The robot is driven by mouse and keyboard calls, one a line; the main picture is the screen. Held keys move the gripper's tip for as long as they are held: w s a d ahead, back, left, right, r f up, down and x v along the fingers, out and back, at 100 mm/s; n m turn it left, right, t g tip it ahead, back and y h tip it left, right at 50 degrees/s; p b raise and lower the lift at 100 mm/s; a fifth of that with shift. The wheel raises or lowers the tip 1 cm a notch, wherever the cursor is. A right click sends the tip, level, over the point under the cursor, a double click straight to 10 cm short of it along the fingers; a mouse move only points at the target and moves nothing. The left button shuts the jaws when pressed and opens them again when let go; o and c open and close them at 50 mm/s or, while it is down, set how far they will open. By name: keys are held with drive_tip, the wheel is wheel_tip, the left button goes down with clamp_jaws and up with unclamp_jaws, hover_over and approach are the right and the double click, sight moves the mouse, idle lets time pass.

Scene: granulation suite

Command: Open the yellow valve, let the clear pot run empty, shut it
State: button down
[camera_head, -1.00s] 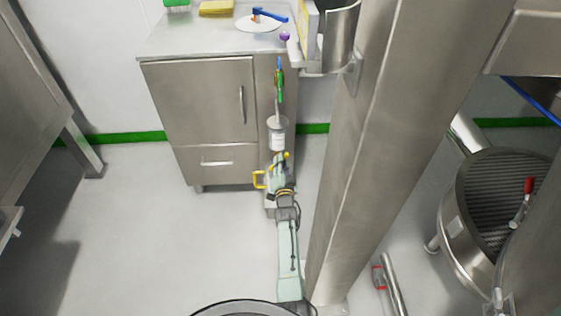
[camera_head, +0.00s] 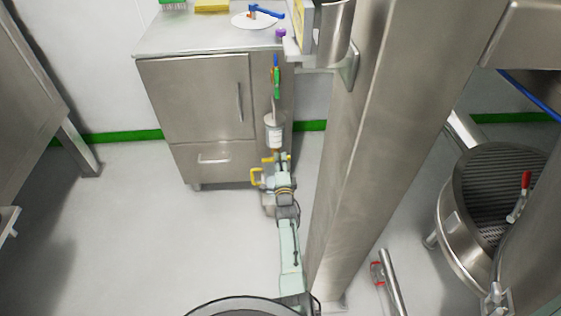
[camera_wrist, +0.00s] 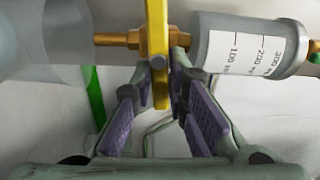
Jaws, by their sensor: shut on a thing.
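The yellow valve lever (camera_wrist: 157,35) stands between my gripper's purple-padded fingers in the wrist view. My gripper (camera_wrist: 168,72) is shut on it near the brass fitting (camera_wrist: 115,39). The lever lies across the line of the brass pipe. The clear pot (camera_wrist: 250,45), with a white scale label, is on the right of the valve there. In the head view the pot (camera_head: 274,131) hangs above the valve, and my gripper (camera_head: 281,160) is just below it. The liquid level in the pot cannot be made out.
A translucent cylinder (camera_wrist: 45,40) is on the valve's other side. A steel cabinet (camera_head: 195,100) stands behind, with a blue-handled part on a white disc (camera_head: 255,20) on top. A thick steel column (camera_head: 365,150) is close on the right. The floor at left is clear.

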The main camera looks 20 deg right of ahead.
drive_tip(key=shift+s+d+f+m, duration=0.15)
drive_tip(key=shift+f+m, duration=0.1)
drive_tip(key=shift+m, duration=0.25)
drive_tip(key=c, duration=1.8)
unclamp_jaws()
drive_tip(key=shift+o, duration=1.3)
drive_tip(key=shift+r, duration=0.1)
drive_tip(key=v, duration=0.7)
drive_tip(key=shift+s, duration=0.15)
